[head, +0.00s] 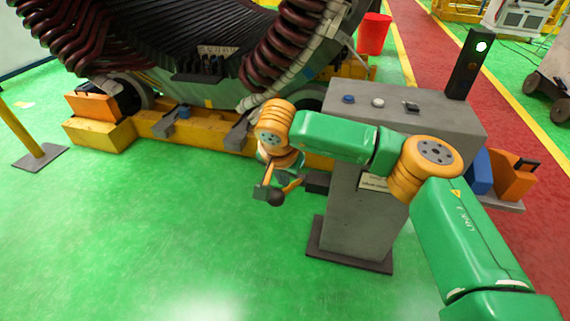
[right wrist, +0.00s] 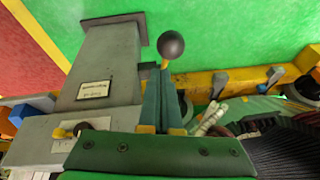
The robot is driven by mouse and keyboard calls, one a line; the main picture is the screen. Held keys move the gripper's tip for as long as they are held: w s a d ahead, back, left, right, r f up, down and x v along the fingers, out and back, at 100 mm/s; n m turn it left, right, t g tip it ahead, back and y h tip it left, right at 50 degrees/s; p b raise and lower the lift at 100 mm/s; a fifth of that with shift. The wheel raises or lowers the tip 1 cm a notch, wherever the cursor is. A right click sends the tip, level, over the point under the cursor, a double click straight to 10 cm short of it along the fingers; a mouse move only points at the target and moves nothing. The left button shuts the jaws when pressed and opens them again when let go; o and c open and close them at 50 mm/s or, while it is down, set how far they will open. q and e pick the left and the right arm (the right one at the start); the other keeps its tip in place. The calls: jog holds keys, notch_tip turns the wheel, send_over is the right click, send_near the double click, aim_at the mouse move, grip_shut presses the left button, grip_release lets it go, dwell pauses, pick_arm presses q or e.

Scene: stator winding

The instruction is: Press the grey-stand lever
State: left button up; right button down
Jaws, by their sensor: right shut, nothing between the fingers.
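The grey stand (head: 350,215) is right of centre in the head view. It also fills the left side of the right wrist view (right wrist: 108,65). A lever with a dark round knob (right wrist: 171,45) stands out beside the stand; the knob also shows in the head view (head: 276,200). My right gripper (right wrist: 163,78) is shut and empty, with its teal fingers pointing toward the knob. In the head view the right gripper (head: 284,174) is close to the knob; I cannot tell whether they touch. The fingers hide part of the lever. My left gripper is not in view.
The stand's top carries buttons (head: 378,102) and a black light post (head: 467,65). Behind is a large stator (head: 200,40) on a yellow base (head: 210,132). A yellow post (head: 22,135) stands at left. The green floor in front is clear.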

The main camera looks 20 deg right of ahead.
jog(key=s+a+r, duration=0.3)
jog(key=s+r, duration=0.2)
jog(key=shift+a+r, duration=0.2)
jog(key=shift+r, duration=0.05)
